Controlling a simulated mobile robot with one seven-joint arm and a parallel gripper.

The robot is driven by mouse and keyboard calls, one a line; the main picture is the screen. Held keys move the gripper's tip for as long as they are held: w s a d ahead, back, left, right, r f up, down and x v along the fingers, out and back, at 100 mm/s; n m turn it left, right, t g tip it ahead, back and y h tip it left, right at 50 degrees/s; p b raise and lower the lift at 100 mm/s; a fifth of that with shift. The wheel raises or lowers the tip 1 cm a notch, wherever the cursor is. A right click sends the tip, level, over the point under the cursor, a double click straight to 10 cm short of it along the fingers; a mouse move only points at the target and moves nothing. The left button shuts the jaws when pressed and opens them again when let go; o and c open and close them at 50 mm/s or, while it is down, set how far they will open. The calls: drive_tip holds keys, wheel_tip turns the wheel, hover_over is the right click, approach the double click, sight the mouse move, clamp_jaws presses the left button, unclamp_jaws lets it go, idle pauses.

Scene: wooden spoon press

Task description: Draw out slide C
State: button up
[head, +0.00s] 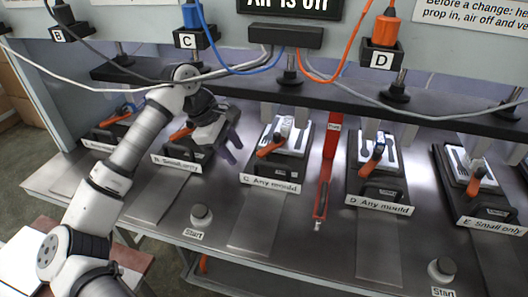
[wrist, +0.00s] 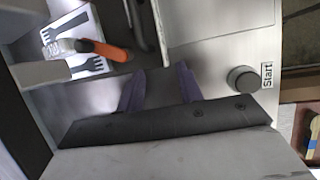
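In the wrist view my gripper (wrist: 160,80) points up, fingers spread over bare metal. A slide, apparently C, shows at the upper left there, with its orange lever (wrist: 108,50) and black handle (wrist: 142,22).
A grey runway plate (head: 256,228) lies in front of slide C. A Start button (head: 200,214) stands left of it. Slide B (head: 177,158) is left, beside my arm. The press beam (head: 300,92) runs behind.

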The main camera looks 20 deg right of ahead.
drive_tip(key=p, duration=0.2)
approach(269, 163)
drive_tip(key=x, duration=0.2)
drive_tip(key=p+x, duration=0.1)
drive_tip(key=x, duration=0.3)
drive_tip(key=shift+d+f+p, duration=0.15)
drive_tip(key=shift+f+p, duration=0.15)
drive_tip(key=shift+d+f, duration=0.25)
drive_tip(key=shift+f, duration=0.4)
clamp_jaws()
